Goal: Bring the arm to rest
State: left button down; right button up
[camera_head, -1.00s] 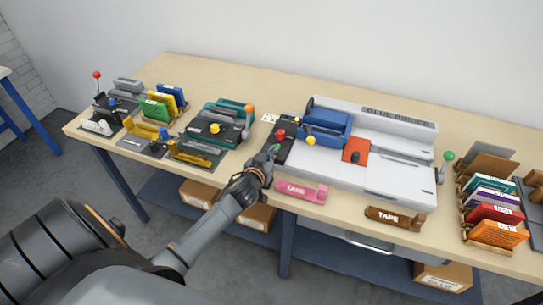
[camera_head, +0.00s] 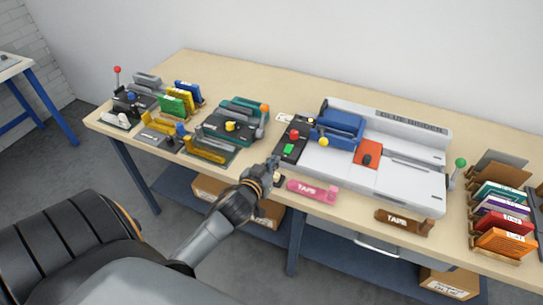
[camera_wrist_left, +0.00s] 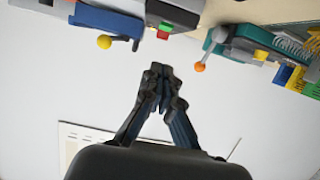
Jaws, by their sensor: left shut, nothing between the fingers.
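My left gripper (camera_head: 273,165) is shut and empty at the front edge of the workbench, just in front of the black control panel (camera_head: 293,139). Its closed fingertips also show in the left wrist view (camera_wrist_left: 157,72). The panel carries a red button (camera_head: 294,133) and a green button (camera_head: 288,149), both uncovered. My left arm comes in from the lower left. My right gripper is not in view.
The white binding machine (camera_head: 400,185) with a blue part (camera_head: 340,127) stands right of the panel. A pink tape dispenser (camera_head: 312,190) and a brown one (camera_head: 404,222) lie along the front edge. Teal tools (camera_head: 233,120) stand left. Book racks (camera_head: 503,222) stand right.

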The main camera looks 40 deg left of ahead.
pick_arm(q)
jog(key=shift+s+d+r, duration=0.15)
jog(key=shift+s+r, duration=0.05)
jog(key=shift+s, duration=0.35)
